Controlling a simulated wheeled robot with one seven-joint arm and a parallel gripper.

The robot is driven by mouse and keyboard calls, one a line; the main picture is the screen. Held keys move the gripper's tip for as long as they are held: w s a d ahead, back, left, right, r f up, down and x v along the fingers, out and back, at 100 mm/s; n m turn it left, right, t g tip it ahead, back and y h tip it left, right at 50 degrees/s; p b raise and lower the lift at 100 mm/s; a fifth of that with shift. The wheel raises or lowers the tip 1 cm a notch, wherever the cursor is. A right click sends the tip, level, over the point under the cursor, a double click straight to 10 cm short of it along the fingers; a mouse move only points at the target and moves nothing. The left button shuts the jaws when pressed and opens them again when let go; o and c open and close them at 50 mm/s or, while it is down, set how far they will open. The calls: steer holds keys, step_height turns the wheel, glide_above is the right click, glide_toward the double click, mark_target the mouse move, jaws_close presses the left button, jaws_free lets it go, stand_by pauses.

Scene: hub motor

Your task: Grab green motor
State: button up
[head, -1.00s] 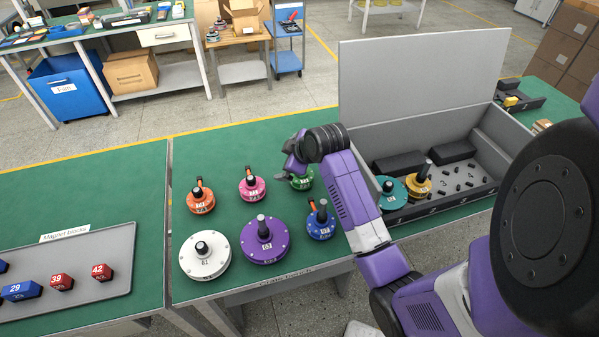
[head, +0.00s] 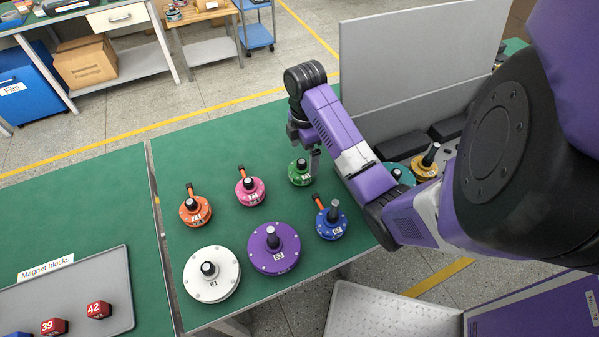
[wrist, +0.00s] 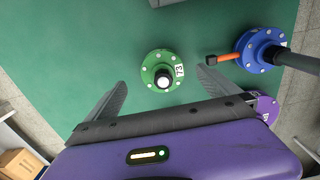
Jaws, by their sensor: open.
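The green motor (head: 300,174) stands upright on the green table, a flanged disc with a dark shaft on top. In the wrist view the green motor (wrist: 160,70) lies ahead of and roughly between my fingertips, with a label reading 73. My gripper (head: 308,150) is at the motor's far side in the head view, pointing down close to it. Its fingers (wrist: 160,82) are spread wide and empty. I cannot tell whether a finger touches the motor.
Pink (head: 250,190), orange (head: 195,209), purple (head: 273,247) and white (head: 212,275) motors stand around. A grey box (head: 420,70) with teal (head: 400,172) and yellow (head: 425,165) motors is at right.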

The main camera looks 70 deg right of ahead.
mark_target(302, 168)
steer(key=shift+w+a+f+b, duration=0.1)
steer(key=shift+a+f+b, duration=0.1)
steer(key=shift+f+b, duration=0.8)
steer(key=shift+w+a+f+b, duration=0.15)
steer(key=shift+f+b, duration=0.6)
steer(key=shift+f, duration=1.4)
steer(key=c, duration=2.1)
steer(key=shift+r, duration=0.1)
steer(key=shift+c, duration=0.2)
